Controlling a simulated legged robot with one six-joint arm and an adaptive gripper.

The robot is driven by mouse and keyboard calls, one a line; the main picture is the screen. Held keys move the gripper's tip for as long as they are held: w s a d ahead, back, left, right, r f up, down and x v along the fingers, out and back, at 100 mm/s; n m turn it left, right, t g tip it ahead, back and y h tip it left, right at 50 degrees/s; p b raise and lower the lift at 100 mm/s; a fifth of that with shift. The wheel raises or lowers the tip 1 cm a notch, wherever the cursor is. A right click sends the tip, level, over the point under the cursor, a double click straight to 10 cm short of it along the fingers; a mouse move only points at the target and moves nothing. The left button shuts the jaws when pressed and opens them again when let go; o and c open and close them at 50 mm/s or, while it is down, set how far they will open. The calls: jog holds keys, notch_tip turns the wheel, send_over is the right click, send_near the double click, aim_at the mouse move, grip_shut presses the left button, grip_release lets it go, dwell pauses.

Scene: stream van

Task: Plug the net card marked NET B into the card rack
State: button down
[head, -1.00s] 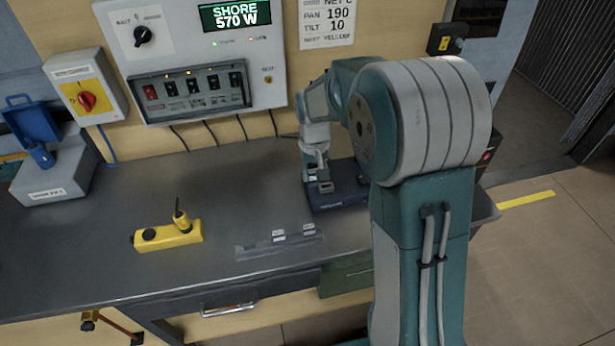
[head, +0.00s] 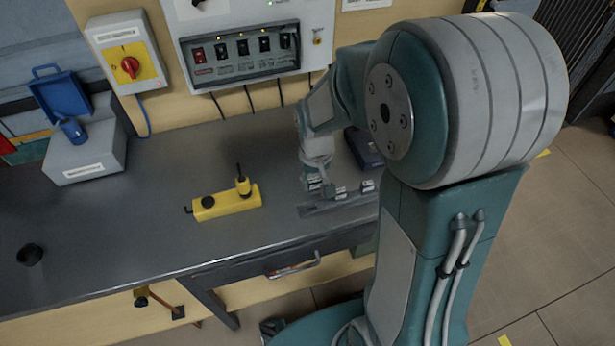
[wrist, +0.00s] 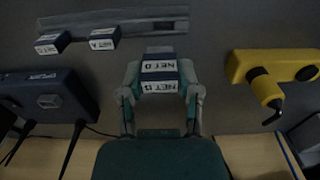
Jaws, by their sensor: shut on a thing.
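My gripper (wrist: 160,88) is shut on a dark blue card (wrist: 158,54) with white labels, which appear to read NET B; the print is small. In the head view my gripper (head: 313,183) is low over the bench, by the left end of a grey slotted rail (head: 318,209). In the wrist view the card is apart from this rail (wrist: 165,25). Two similar cards, one marked NET A (wrist: 102,38) and one with an unclear label (wrist: 52,42), sit at the rail. A dark blue box (wrist: 45,95) stands nearby. Whether the rail or box is the card rack is unclear.
A yellow tool (head: 225,204) with an upright stem lies left of my gripper. A grey box with a blue lid (head: 85,155) and a small black cup (head: 30,254) are further left. Cables hang below the switch panel (head: 240,48). The bench's left middle is clear.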

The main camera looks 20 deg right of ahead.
aim_at(314, 193)
jog(key=shift+d+f, duration=0.1)
jog(key=shift+d, duration=0.1)
jog(key=shift+a+f, duration=0.95)
jog(key=shift+f, duration=0.6)
jog(key=shift+d+f, duration=0.65)
jog(key=shift+f, duration=0.1)
jog(key=shift+a, duration=0.45)
jog(key=shift+d, duration=0.15)
jog(key=shift+d, duration=0.4)
